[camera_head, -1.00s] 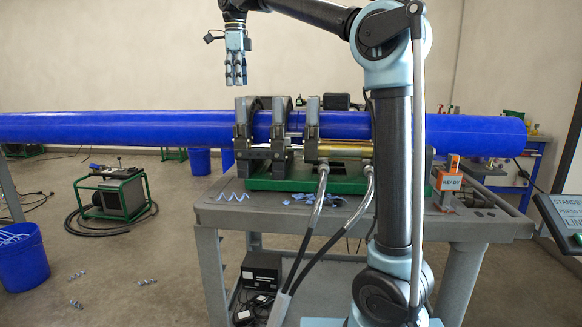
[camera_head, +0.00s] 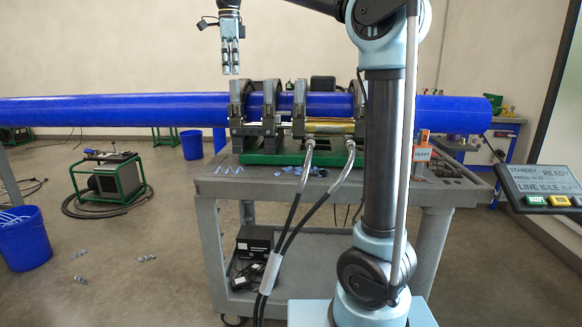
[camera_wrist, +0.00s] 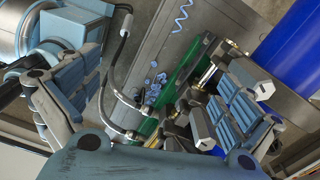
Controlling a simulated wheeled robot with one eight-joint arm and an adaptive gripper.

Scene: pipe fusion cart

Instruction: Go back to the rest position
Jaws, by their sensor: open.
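My gripper (camera_head: 230,72) hangs fingers down above the left clamp of the pipe fusion machine, clear of the blue pipe (camera_head: 130,110). In the wrist view my gripper (camera_wrist: 160,110) shows its two ribbed fingers spread wide apart with nothing between them. The clamps (camera_head: 270,105) sit around the pipe over a green base (camera_head: 262,158) on the grey cart (camera_head: 225,181). The green base also shows below the fingers in the wrist view (camera_wrist: 180,75). The rest position itself is not marked in any view.
Hydraulic hoses (camera_head: 292,222) run from the machine down the cart's front. Blue shavings (camera_head: 305,172) lie on the cart top. A control panel (camera_head: 545,187) stands at the right, reading READY. A green-framed unit (camera_head: 108,182) and a blue bucket (camera_head: 24,238) stand on the floor at left.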

